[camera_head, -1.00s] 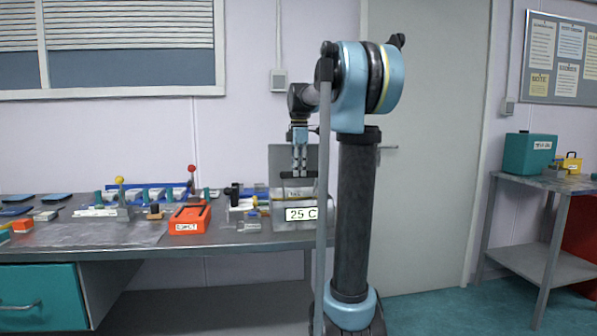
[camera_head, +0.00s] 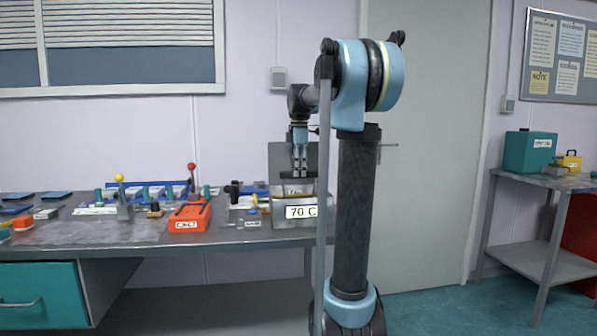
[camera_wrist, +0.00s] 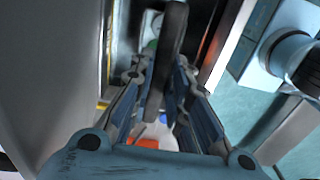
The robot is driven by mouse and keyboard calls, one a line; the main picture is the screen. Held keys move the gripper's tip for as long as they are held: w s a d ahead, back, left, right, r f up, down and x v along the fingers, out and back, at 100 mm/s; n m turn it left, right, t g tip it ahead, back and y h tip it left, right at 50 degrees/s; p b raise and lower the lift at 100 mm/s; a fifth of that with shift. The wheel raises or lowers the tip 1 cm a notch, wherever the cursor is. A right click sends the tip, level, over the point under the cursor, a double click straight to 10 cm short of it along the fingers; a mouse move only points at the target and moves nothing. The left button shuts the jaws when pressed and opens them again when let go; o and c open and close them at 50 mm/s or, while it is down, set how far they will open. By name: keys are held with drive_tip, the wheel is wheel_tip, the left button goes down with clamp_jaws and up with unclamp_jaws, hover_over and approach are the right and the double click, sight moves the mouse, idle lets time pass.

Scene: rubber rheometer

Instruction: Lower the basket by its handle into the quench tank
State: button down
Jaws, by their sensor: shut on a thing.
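My gripper (camera_head: 300,174) points down over the grey quench tank (camera_head: 279,221) at the right end of the bench. The tank's front label reads 70 C, and a grey panel (camera_head: 280,159) stands upright behind its opening. In the wrist view, my gripper (camera_wrist: 163,78) is shut on a dark bar, the basket handle (camera_wrist: 170,45), which runs between the two fingers. The basket body is mostly hidden by the tank's front wall and my fingers, so I cannot tell how deep it sits.
An orange box (camera_head: 189,216) and a small fixture (camera_head: 235,207) stand left of the tank. A side table (camera_head: 545,181) with a teal case (camera_head: 530,153) is at the right.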

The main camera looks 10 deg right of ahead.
drive_tip(key=c, duration=1.4)
unclamp_jaws()
drive_tip(key=shift+c, duration=0.2)
wheel_tip(320, 180, up, 12)
drive_tip(key=shift+f, duration=0.1)
